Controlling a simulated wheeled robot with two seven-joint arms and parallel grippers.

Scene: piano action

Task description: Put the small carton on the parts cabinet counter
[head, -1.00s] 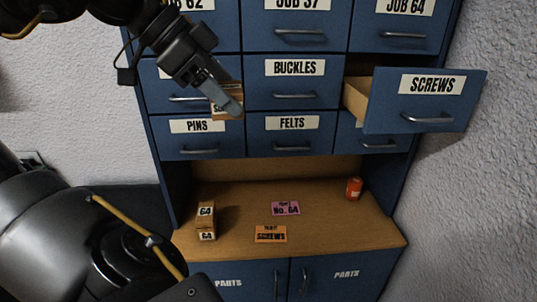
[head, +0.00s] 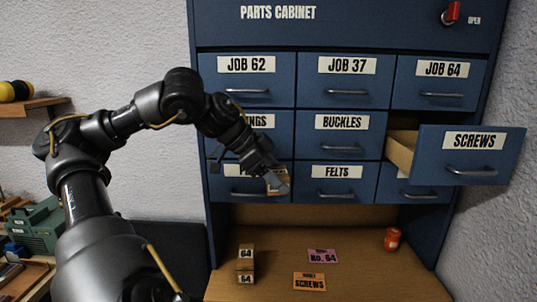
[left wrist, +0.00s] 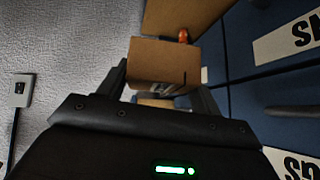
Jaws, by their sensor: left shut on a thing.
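My left gripper (head: 278,182) is shut on a small brown carton (head: 274,186), held in the air in front of the lower drawer row, left of the FELTS drawer. The fingers partly cover the carton in the head view. In the left wrist view the carton (left wrist: 163,62) sits between the two fingers. The parts cabinet (head: 278,13) is blue. Its wooden counter (head: 345,270) lies below the gripper. My right gripper is not in view.
Brown boxes marked 64 (head: 245,265) stand at the counter's left. A pink card (head: 322,256), an orange SCREWS card (head: 309,282) and an orange can (head: 392,239) are also there. The SCREWS drawer (head: 472,155) is pulled out at right. Counter areas between them are bare.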

